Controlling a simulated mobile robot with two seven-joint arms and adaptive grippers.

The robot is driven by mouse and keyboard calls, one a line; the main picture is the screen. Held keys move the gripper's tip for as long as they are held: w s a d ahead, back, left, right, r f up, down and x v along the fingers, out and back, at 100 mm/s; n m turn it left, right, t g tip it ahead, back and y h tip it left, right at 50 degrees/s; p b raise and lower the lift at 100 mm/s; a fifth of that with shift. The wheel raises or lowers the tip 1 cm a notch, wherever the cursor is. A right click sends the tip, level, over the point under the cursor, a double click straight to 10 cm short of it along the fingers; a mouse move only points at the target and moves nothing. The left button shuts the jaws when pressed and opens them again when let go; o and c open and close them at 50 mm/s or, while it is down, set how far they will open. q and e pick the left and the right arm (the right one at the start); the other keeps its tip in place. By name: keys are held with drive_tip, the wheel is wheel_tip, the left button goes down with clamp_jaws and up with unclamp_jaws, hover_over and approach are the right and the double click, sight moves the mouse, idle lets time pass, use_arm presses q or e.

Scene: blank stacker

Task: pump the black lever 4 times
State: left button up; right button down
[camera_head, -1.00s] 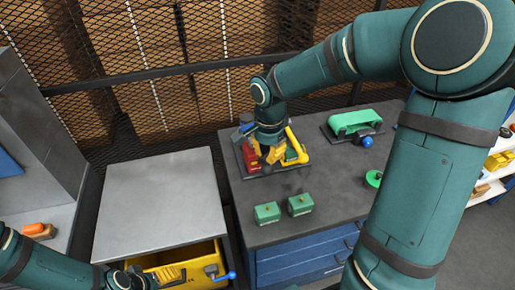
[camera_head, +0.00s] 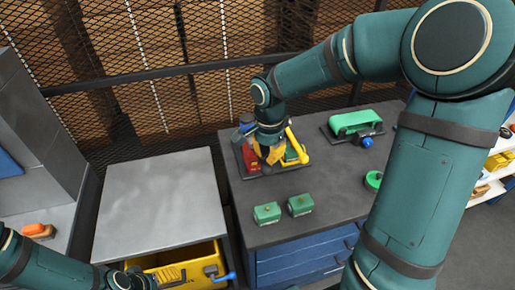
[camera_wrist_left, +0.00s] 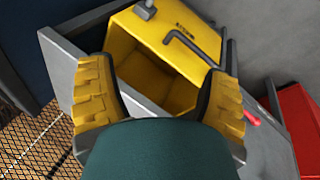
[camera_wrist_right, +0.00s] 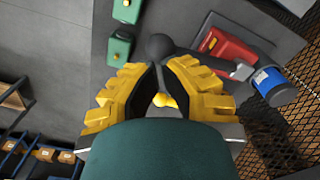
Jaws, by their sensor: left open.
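In the right wrist view, a dark round knob (camera_wrist_right: 160,47), seemingly the black lever's end, shows just beyond my right gripper's (camera_wrist_right: 162,68) fingertips. The fingers are close together there, but whether they grip the lever is unclear. In the head view my right gripper (camera_head: 268,158) is over the machine with a red block (camera_head: 250,159) and a yellow arm (camera_head: 297,146); it hides the lever. The red block (camera_wrist_right: 228,52) and a blue cylinder (camera_wrist_right: 270,80) also show in the right wrist view. My left gripper (camera_wrist_left: 160,70) is open above a yellow bin (camera_wrist_left: 118,48).
Two green blocks (camera_head: 267,213) (camera_head: 300,205) stand on the dark bench (camera_head: 235,195) in front of the machine. A green device with a blue knob (camera_head: 355,122) is to its right. A grey table (camera_head: 155,200) is at left, and mesh fencing (camera_head: 200,60) is behind.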

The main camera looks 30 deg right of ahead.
drive_tip(key=shift+f+b, duration=1.25)
drive_tip(key=shift+f, duration=0.25)
drive_tip(key=shift+f+b, duration=2.15)
drive_tip(key=shift+f, duration=0.45)
use_arm(q)
wheel_tip(320, 180, down, 9)
drive_tip(key=s+b, duration=0.1)
drive_tip(key=s, duration=0.1)
drive_tip(key=shift+d+r+g+b, duration=0.2)
drive_tip(key=shift+g+b, duration=0.1)
use_arm(e)
wheel_tip(320, 180, down, 2)
drive_tip(key=shift+f, duration=0.1)
use_arm(q)
drive_tip(key=shift+s, duration=0.15)
use_arm(e)
drive_tip(key=p, duration=0.8)
approach(267, 167)
drive_tip(key=f, duration=0.5)
drive_tip(key=shift+w+d+f, duration=0.2)
drive_tip(key=shift+w, duration=0.05)
use_arm(q)
wheel_tip(267, 167, up, 7)
drive_tip(key=w, duration=0.2)
drive_tip(key=shift+w+a+b, duration=0.15)
drive_tip(key=shift+b, duration=0.2)
drive_tip(key=shift+r, duration=0.1)
use_arm(e)
drive_tip(key=shift+f, duration=0.1)
